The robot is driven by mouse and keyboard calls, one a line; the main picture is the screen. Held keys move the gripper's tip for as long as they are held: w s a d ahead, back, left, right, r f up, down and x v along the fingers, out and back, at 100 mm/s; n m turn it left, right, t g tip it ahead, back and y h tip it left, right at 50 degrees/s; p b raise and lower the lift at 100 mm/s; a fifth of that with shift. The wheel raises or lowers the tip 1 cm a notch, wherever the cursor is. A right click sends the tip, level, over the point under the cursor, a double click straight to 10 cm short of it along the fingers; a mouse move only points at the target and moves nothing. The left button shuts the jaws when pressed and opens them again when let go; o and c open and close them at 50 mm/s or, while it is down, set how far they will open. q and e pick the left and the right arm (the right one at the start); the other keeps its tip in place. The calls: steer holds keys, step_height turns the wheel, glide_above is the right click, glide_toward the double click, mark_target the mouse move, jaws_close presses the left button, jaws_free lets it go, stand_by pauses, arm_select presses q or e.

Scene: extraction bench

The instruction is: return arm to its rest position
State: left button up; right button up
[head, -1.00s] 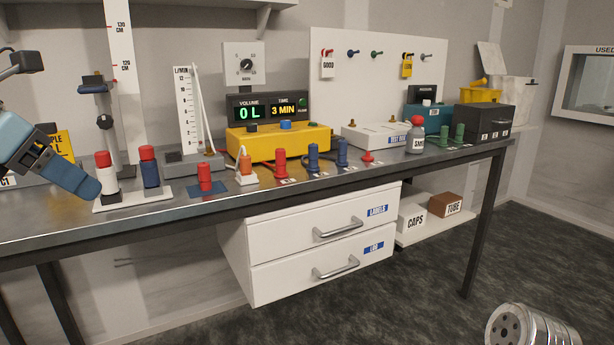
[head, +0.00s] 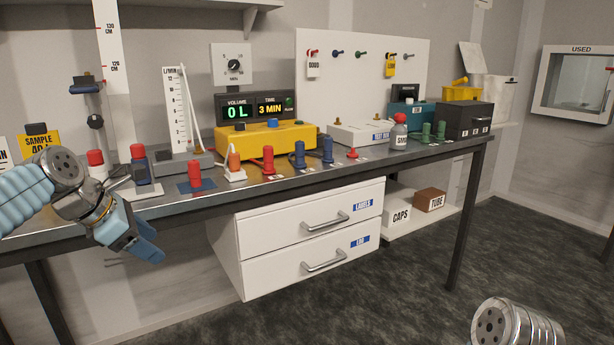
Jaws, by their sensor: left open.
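My left arm (head: 75,190) comes in from the left, with a pale blue ribbed sleeve and a metal wrist. Its left gripper (head: 150,243) has blue fingers. It is open, with nothing seen between the fingers, and points down and right. In the picture it lies over the front edge of the bench (head: 215,200), below the left rack. The forearm partly covers the rack's white vial with a red cap (head: 96,160). The blue vial with a red cap (head: 139,165) stands upright just above the gripper. My right gripper is not in view.
Several coloured plugs stand along the bench front, including a red one (head: 195,175). A yellow meter (head: 265,138) reads 0 L and 3 MIN. White drawers (head: 300,215) hang below the bench. Open dark floor (head: 400,310) lies in front.

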arm_select(q)
steer(key=d+f+m+g, duration=0.1)
steer(key=d+f+m, duration=0.3)
steer(key=f, duration=0.8)
steer(key=d+f+m+g, duration=0.1)
steer(key=d+f+m, duration=0.2)
steer(key=f, duration=0.8)
steer(key=d+f+m+g, duration=0.1)
steer(key=d+f+m, duration=0.3)
steer(key=f, duration=0.8)
steer(key=s+d+f+m, duration=0.3)
steer(key=s+f+m, duration=0.1)
steer(key=s+f, duration=0.2)
steer(key=s+d+f+m+g, duration=0.1)
steer(key=s+d+f+m, duration=0.1)
steer(key=s+f, duration=0.4)
steer(key=s+d+f+m+g, duration=0.1)
steer(key=s+d+f+m, duration=0.2)
steer(key=s, duration=0.7)
step_height(320, 180, down, 3)
steer(key=m, duration=0.2)
steer(key=shift+d+f+m, duration=0.2)
steer(key=shift+d+m, duration=0.1)
